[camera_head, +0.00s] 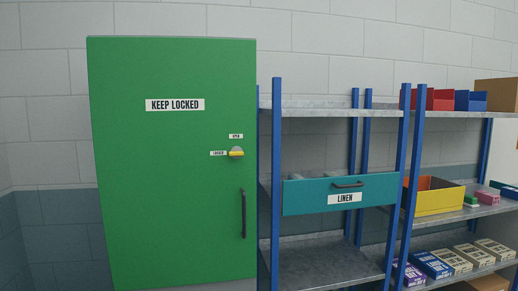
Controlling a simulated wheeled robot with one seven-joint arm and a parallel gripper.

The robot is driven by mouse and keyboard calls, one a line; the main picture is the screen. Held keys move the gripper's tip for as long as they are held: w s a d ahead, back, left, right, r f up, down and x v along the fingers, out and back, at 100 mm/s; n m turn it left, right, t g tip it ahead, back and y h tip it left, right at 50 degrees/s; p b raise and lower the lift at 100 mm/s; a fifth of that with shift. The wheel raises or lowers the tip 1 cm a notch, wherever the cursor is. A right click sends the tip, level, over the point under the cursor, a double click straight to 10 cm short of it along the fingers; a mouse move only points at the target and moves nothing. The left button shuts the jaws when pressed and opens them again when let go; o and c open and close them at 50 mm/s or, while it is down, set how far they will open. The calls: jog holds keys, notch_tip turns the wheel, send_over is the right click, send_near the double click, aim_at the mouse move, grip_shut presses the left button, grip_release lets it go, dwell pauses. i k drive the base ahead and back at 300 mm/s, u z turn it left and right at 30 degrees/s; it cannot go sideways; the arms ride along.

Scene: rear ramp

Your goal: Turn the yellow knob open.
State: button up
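A tall green cabinet (170,200) stands at the left in the head view, with its door closed and a "KEEP LOCKED" label (175,105) on it. The small round knob (236,153) sits on the right part of the door and has a yellow bar across it. The bar lies about level, in line with the "LOCKED" label (218,153) to its left. The "OPEN" label (236,136) is above the knob. A dark vertical handle (243,213) is below the knob. My gripper is not in view.
Blue-posted metal shelving (276,190) stands right beside the cabinet, with a teal "LINEN" drawer (310,193). Farther right are a yellow bin (438,201), red and blue bins and several boxes (430,264). Nothing blocks the front of the cabinet door.

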aim_at(235, 152)
jog(key=z, duration=0.1)
jog(key=i, duration=1.55)
jog(key=u, duration=0.05)
